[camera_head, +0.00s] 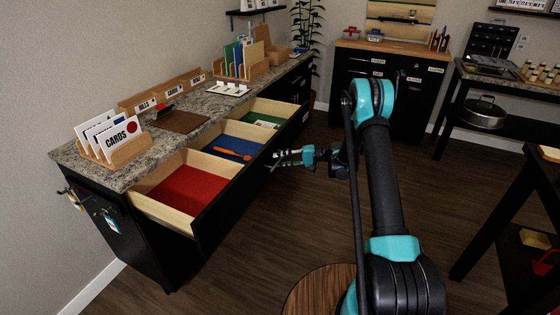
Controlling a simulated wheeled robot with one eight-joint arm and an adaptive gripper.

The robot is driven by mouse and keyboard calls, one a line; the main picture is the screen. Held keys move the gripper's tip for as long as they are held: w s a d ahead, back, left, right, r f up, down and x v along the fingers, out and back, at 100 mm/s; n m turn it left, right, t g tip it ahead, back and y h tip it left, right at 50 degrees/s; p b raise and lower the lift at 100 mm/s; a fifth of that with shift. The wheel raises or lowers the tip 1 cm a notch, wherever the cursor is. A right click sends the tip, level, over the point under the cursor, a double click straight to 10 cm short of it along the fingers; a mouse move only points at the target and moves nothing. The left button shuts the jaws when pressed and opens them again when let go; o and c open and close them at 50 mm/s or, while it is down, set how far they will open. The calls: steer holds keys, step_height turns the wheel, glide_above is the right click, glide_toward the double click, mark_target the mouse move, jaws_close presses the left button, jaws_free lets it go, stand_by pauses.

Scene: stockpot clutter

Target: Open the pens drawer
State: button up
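Three drawers stand open in the black cabinet at left. The nearest drawer (164,208) has a red lining and looks empty. The middle drawer (211,151) has a blue lining and holds an orange item (232,154). The farthest open drawer (258,107) has a green lining and holds a small pale item (267,124). I cannot read which one is the pens drawer. My gripper (277,160) points left, just in front of the open drawer fronts around the middle drawer. Its fingers are too small to tell whether they are apart, and contact is unclear.
The granite counter (205,103) carries a card rack (127,150), a brown pad (180,121) and file holders. Another black cabinet (352,73) with labelled drawers stands at the back. A rack with a pot (482,113) is at right. A round wooden top (318,291) is in front. The floor between is clear.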

steer(key=d+r, duration=0.2)
steer(key=d, duration=0.9)
steer(key=shift+w+d, duration=0.25)
steer(key=shift+w, duration=0.05)
steer(key=shift+r, duration=0.1)
steer(key=s+d+r+m+t+h, duration=0.15)
steer(key=s+r+h, duration=0.25)
steer(key=s, duration=0.4)
steer(key=s+d+r+t+h, duration=0.1)
steer(key=s+d+r+h, duration=0.1)
steer(key=s+r+h, duration=0.45)
steer(key=s+d+f+h, duration=0.1)
steer(key=s+d, duration=0.3)
steer(key=s, duration=0.4)
steer(key=s+d+f+n+t+h, duration=0.1)
steer(key=s+d, duration=0.3)
steer(key=s, duration=0.4)
steer(key=s+d+f+t+h, duration=0.1)
steer(key=s+d+f+h, duration=0.1)
steer(key=s, duration=0.5)
steer(key=shift+s+d+n+h, duration=0.4)
steer(key=shift+d+h, duration=0.35)
steer(key=shift+d, duration=0.5)
